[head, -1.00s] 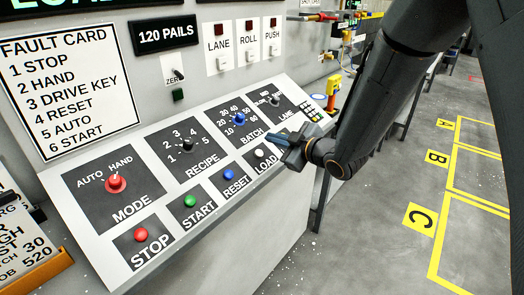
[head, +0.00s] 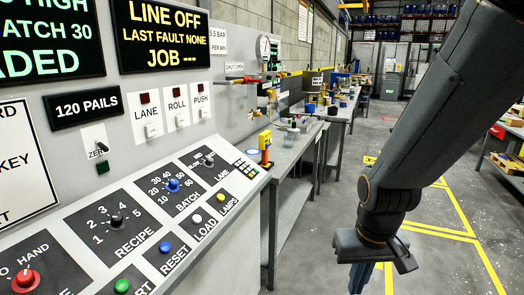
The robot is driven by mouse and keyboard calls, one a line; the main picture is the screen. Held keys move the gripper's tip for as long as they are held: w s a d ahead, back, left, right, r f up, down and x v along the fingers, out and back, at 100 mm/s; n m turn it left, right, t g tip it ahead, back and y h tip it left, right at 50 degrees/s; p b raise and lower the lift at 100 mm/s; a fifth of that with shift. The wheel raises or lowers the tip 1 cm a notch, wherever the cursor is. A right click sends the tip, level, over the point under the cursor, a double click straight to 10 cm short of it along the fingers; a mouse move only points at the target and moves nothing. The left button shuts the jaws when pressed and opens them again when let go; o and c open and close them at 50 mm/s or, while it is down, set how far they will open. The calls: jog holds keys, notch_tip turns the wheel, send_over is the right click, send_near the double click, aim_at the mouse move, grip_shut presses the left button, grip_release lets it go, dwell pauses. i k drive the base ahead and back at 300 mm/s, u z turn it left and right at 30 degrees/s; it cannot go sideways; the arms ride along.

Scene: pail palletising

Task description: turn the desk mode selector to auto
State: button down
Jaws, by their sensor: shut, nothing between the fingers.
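The mode selector (head: 26,280) is a red knob on a dark plate at the lower left corner of the head view. The word HAND shows above it; the AUTO and MODE labels are mostly cut off by the frame edge. A pale pointer mark shows on the knob, but which position it is at is hard to tell. My gripper (head: 372,280) hangs at the lower right, pointing down, over the floor and well to the right of the desk. Its fingers are blue, together, and partly cut off by the bottom edge. It holds nothing.
The sloped desk panel (head: 85,240) also carries the recipe knob (head: 117,221), batch knob (head: 173,185) and reset button (head: 165,247). A yellow device (head: 265,146) stands by the panel's far end. A long bench runs behind it. Open floor with yellow lines (head: 460,215) lies at the right.

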aim_at(26, 280)
jog(key=u, duration=2.2)
jog(key=k, duration=1.3)
jog(key=z, duration=0.55)
jog(key=i, duration=0.65)
jog(key=z, duration=0.6)
jog(key=i, duration=0.7)
jog(key=u, duration=0.7)
jog(key=i, duration=0.6)
jog(key=u, duration=0.55)
